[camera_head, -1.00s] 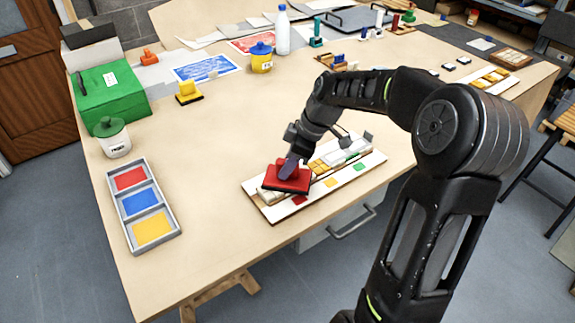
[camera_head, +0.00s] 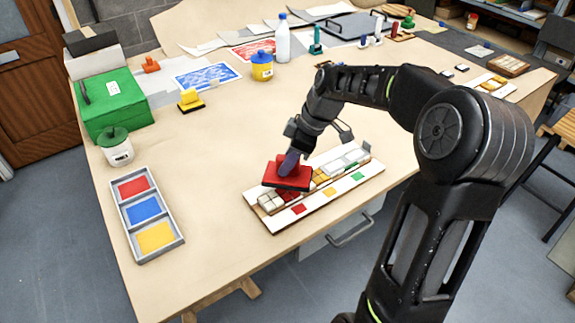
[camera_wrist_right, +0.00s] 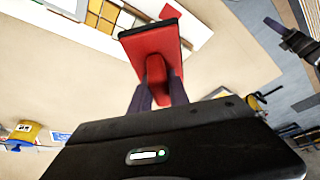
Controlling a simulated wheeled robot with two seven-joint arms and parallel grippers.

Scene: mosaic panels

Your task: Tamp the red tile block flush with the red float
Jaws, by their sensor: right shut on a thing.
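My right gripper (camera_head: 289,161) is shut on the red float (camera_head: 287,177), a red block with a dark edge, also in the right wrist view (camera_wrist_right: 152,42). The float is tilted over the left part of the white mosaic panel (camera_head: 298,214). The red tile block (camera_head: 289,197) shows just below the float, partly hidden by it; I cannot tell whether they touch or how flush the block sits. White tiles (camera_head: 270,204) lie left of it and yellow tiles (camera_head: 325,174) right of it. A dark part that looks like my left gripper (camera_wrist_right: 292,38) shows at the right wrist view's edge; its jaws are unclear.
A grey tray (camera_head: 160,249) with red, blue and yellow sections lies left. A green box (camera_head: 113,104), a green-lidded jar (camera_head: 117,150), a yellow stamp-like tool (camera_head: 190,101) and a yellow jar (camera_head: 262,68) stand farther back. The table middle is clear.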

